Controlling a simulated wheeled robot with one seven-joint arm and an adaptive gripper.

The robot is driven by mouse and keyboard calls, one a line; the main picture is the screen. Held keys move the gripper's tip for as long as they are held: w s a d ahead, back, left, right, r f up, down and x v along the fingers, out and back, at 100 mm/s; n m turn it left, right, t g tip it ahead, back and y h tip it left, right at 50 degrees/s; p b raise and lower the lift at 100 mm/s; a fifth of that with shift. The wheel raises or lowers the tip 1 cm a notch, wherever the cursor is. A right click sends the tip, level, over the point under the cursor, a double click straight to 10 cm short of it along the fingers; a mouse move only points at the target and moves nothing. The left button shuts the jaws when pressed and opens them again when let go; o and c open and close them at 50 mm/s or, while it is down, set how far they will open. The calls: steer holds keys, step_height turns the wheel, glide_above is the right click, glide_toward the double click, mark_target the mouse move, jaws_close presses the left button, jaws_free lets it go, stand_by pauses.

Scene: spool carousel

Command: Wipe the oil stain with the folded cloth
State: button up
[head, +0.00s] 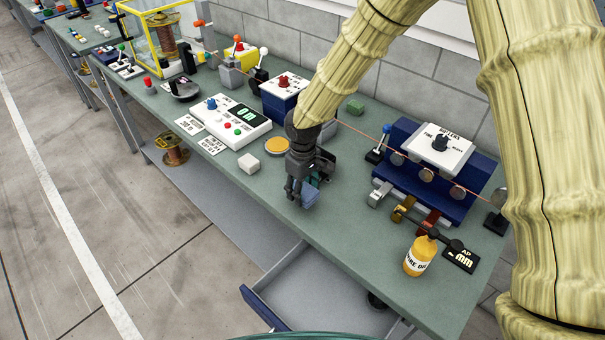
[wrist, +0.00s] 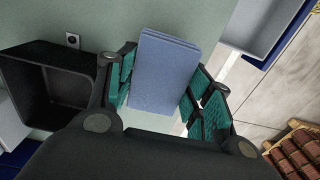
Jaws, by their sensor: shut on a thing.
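My gripper (head: 303,196) is over the green bench top, near its front edge. It is shut on the folded cloth (head: 311,194), a blue layered pad. In the wrist view the cloth (wrist: 163,72) sits between the teal finger pads of my gripper (wrist: 165,92) and sticks out beyond them. I cannot tell whether the cloth touches the bench. I cannot make out an oil stain in either view; the arm and gripper hide part of the bench.
An orange oil bottle (head: 420,254) stands to the right near rollers on a blue block (head: 447,168). A white cube (head: 249,163) and yellow disc (head: 278,146) lie left of my gripper. An open drawer (head: 322,291) juts out below the front edge.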

steer(key=shift+w+d+r, duration=0.1)
steer(key=shift+d+r, duration=0.05)
steer(key=shift+r, duration=0.5)
steer(key=shift+s+d+r+p, duration=0.1)
steer(key=shift+s+r+p, duration=0.1)
steer(key=shift+r+p, duration=1.15)
steer(key=shift+r, duration=0.35)
